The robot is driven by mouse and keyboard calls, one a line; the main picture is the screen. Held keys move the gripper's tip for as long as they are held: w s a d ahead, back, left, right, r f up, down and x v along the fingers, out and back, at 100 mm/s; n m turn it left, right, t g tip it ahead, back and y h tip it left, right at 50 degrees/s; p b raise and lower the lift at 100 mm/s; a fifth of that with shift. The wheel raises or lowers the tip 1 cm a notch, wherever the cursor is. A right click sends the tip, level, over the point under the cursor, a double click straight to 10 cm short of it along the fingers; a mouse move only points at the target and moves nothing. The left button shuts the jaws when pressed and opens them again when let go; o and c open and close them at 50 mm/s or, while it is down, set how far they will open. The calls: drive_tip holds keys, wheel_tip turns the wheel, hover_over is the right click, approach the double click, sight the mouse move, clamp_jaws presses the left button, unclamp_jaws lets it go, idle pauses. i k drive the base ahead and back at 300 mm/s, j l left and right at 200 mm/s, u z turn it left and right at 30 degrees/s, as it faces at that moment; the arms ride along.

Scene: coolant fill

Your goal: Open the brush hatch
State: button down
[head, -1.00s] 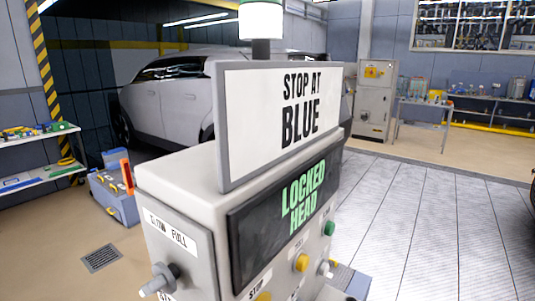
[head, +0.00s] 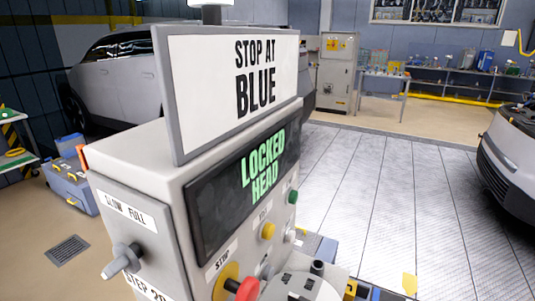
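No brush hatch can be made out in the head view. A grey control cabinet (head: 125,160) fills the left and middle. Its sign (head: 230,90) reads "STOP AT BLUE" and its dark screen (head: 240,180) reads "LOCKED HEAD" in green. The front has a green button (head: 292,197), a yellow button (head: 267,231) and a red stop knob (head: 247,289) on a yellow base. A lever switch (head: 123,261) on the left side sits under a "SLOW FULL" label. My gripper is not in view.
A pale rounded part (head: 302,287) at the bottom edge partly hides the cabinet's lower front. A blue toolbox (head: 70,185) stands on the floor at left. The pale tiled floor (head: 390,190) between is mostly clear.

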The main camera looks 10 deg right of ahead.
sight(76, 160)
drive_tip(key=i+j+u, duration=1.2)
drive_tip(key=i, duration=0.25)
drive_tip(key=i+u, duration=0.35)
drive_tip(key=i, duration=5.8)
drive_tip(key=i+j+z, duration=0.15)
drive_tip(key=i+z, duration=0.25)
drive_tip(key=i, duration=0.15)
drive_tip(key=i+j+z, duration=0.4)
drive_tip(key=i, duration=0.15)
drive_tip(key=i+j+z, duration=0.8)
drive_tip(key=j, duration=0.25)
drive_tip(key=i, duration=0.1)
